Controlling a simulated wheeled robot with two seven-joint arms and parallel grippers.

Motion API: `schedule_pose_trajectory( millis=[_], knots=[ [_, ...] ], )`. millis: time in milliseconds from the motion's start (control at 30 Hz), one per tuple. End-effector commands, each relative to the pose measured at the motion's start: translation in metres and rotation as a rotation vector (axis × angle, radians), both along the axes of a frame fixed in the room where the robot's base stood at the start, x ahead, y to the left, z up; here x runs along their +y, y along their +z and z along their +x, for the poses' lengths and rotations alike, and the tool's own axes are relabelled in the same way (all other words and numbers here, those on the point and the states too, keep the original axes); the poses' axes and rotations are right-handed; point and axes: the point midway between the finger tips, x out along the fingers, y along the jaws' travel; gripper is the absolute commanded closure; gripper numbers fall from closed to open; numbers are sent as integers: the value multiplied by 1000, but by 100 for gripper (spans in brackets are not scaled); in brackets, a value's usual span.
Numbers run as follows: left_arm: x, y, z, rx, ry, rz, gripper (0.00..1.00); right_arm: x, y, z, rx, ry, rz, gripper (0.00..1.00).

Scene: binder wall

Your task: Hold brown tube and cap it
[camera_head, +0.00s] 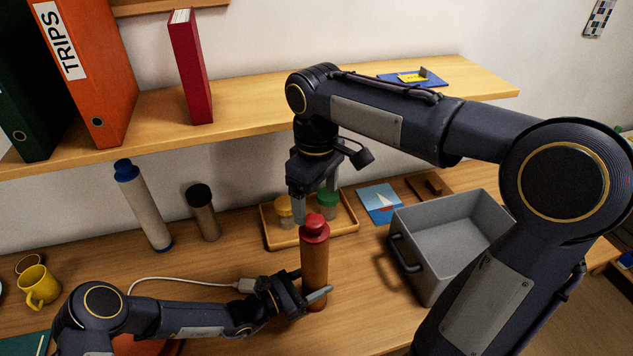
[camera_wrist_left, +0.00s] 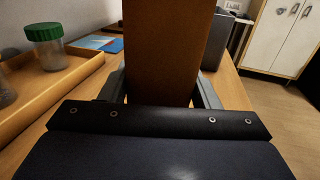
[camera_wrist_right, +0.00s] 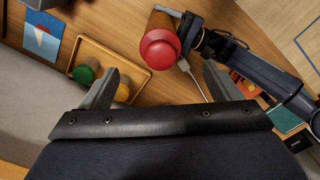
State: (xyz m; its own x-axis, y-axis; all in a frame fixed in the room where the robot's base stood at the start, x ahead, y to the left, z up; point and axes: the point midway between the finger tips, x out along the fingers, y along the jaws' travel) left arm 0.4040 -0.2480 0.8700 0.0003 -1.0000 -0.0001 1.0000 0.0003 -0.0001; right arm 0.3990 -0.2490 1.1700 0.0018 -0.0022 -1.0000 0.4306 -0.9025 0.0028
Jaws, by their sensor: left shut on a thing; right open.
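The brown tube (camera_head: 314,265) stands upright on the desk, with a red cap (camera_head: 315,228) on its top end. Whether the cap is fully seated cannot be told. My left gripper (camera_head: 316,298) is shut around the tube's lower part; the tube (camera_wrist_left: 165,50) fills the middle of the left wrist view between the fingers. My right gripper (camera_head: 314,205) is above and behind the cap, pointing down, with its fingers apart and empty. In the right wrist view the red cap (camera_wrist_right: 160,48) lies beyond the open fingers, apart from them.
Behind the tube a wooden tray (camera_head: 345,227) holds jars with yellow (camera_head: 284,205) and green (camera_head: 327,197) lids. A grey bin (camera_head: 430,275) stands at right. A blue-capped tube (camera_head: 146,210) and a black-capped tube (camera_head: 203,215) stand at left. A shelf (camera_head: 250,105) runs above the desk.

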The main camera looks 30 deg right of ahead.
Motion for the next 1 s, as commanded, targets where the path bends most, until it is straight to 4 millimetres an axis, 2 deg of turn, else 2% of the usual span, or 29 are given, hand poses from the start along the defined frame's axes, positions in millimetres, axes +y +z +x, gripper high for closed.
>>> schedule_pose_trajectory(
  millis=[100,200,567,600,733,767,1000],
  knots=[
    [0,0,0,0,0,-1,66,0,20,1,-3,0,0,16],
    [0,0,0,0,0,-1,66,0,29,0,-1,1,0,16],
    [0,0,0,0,0,-1,66,0,35,0,1,0,0,16],
    [0,0,0,0,0,-1,39,0,35,0,1,0,0,16],
    [0,0,0,0,0,-1,22,0,35,0,1,0,0,16],
    [0,0,0,0,0,0,19,0,35,0,1,0,0,16],
    [0,0,0,0,0,0,19,0,35,0,1,0,0,16]
  ],
)
